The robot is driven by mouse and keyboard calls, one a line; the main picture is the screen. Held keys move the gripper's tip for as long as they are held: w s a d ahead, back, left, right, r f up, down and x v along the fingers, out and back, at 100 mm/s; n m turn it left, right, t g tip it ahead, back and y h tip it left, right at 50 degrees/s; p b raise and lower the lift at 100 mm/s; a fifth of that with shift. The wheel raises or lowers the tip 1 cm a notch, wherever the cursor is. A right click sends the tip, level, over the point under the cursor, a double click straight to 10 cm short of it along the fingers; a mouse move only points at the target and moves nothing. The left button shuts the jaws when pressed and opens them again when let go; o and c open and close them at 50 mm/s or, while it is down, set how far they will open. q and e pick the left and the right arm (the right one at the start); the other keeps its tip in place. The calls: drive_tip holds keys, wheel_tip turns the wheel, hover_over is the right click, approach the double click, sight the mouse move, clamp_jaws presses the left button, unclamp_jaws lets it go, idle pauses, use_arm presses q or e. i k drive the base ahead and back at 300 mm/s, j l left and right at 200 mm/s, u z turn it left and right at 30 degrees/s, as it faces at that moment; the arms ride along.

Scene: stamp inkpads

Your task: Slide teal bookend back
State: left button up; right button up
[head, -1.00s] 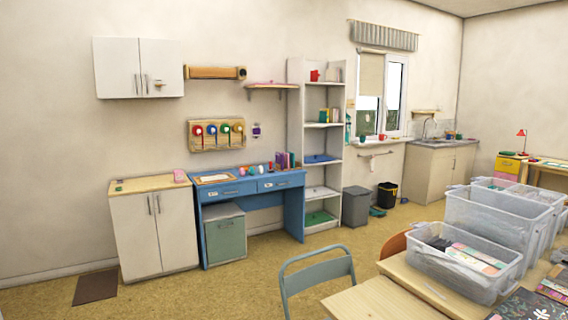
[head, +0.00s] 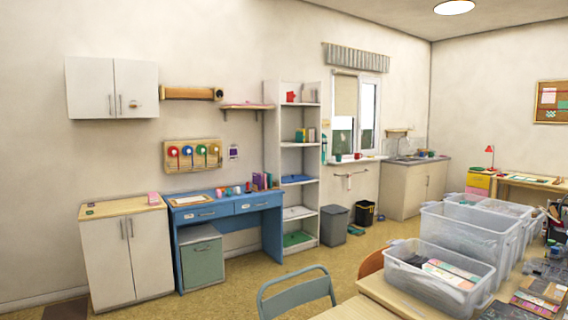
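No object can be told for certain as the teal bookend at this distance. A small group of upright books with green and yellow tones (head: 305,135) stands on a shelf of the tall white bookcase (head: 270,165), and a teal piece may be among them. Purple upright items (head: 262,181) stand at the right end of the blue desk (head: 240,208). A thin teal upright thing (head: 324,148) shows at the left end of the windowsill. Neither of my grippers is in view.
A grey chair (head: 297,288) and a table with clear plastic bins (head: 440,275) fill the right foreground. A white cabinet (head: 128,255) stands left of the desk. Two bins, grey (head: 334,224) and black (head: 365,213), stand right of the bookcase. Open floor lies before the desk.

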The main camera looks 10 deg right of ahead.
sight(299, 136)
drive_tip(key=i+j+u, duration=0.15)
drive_tip(key=i, duration=0.15)
drive_tip(key=i+u, duration=0.15)
drive_tip(key=i+j+u, duration=0.1)
drive_tip(key=i+u, duration=0.35)
drive_tip(key=i, duration=1.95)
drive_tip(key=i+l+z, duration=0.1)
drive_tip(key=i+z, duration=0.35)
drive_tip(key=i, duration=0.15)
drive_tip(key=i+j+z, duration=0.15)
drive_tip(key=i+z, duration=0.3)
drive_tip(key=i, duration=0.15)
drive_tip(key=i+j+z, duration=0.3)
drive_tip(key=i+z, duration=0.15)
drive_tip(key=i, duration=0.15)
drive_tip(key=i+l+z, duration=0.2)
drive_tip(key=i+z, duration=1)
drive_tip(key=i+u, duration=0.3)
drive_tip(key=i, duration=0.2)
drive_tip(key=i+l+u, duration=0.1)
drive_tip(key=i+u, duration=0.2)
drive_tip(key=i, duration=0.15)
drive_tip(key=i+l+u, duration=0.3)
drive_tip(key=i, duration=0.15)
drive_tip(key=i+l+u, duration=0.3)
drive_tip(key=i, duration=0.15)
